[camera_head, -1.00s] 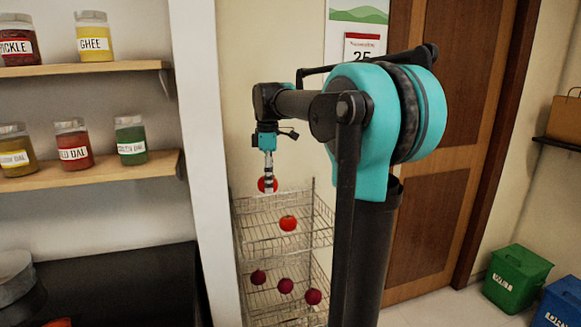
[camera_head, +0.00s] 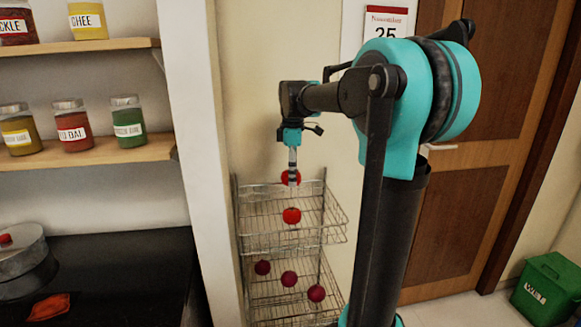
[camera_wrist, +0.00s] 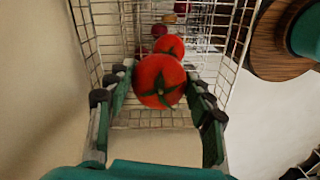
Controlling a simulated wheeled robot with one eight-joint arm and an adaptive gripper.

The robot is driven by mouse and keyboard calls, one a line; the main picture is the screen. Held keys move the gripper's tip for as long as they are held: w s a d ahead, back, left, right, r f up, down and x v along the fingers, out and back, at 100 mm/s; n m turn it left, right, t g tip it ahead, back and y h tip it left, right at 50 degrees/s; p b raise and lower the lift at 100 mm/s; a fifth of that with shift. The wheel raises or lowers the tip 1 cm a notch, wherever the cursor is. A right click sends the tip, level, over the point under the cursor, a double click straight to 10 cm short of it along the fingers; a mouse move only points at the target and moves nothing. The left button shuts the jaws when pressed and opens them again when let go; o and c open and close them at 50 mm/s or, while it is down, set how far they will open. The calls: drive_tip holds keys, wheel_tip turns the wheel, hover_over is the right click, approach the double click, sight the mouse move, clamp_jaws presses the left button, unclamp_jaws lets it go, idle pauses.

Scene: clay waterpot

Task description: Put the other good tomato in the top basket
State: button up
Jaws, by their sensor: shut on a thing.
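My gripper (camera_head: 291,180) is shut on a red tomato (camera_wrist: 158,82) with a green stem, which shows between both fingers in the wrist view. In the head view this held tomato (camera_head: 287,177) is just above the top basket (camera_head: 262,222) of a wire rack. A second red tomato (camera_head: 292,216) lies in the top basket, below the held one; in the wrist view it (camera_wrist: 170,45) shows just beyond the held tomato. Whether the held tomato touches the basket cannot be told.
The lower basket (camera_head: 285,300) holds several dark red round items, such as one (camera_head: 289,278). A wall edge (camera_head: 185,120) stands left of the rack. Shelves with jars (camera_head: 72,128) are at left, a wooden door (camera_head: 490,150) at right, a green bin (camera_head: 545,288) at lower right.

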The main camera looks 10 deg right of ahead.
drive_tip(key=shift+f, duration=0.7)
drive_tip(key=o, duration=1.3)
wheel_tip(320, 180, up, 12)
drive_tip(key=shift+w+r, duration=0.1)
drive_tip(key=shift+w, duration=0.05)
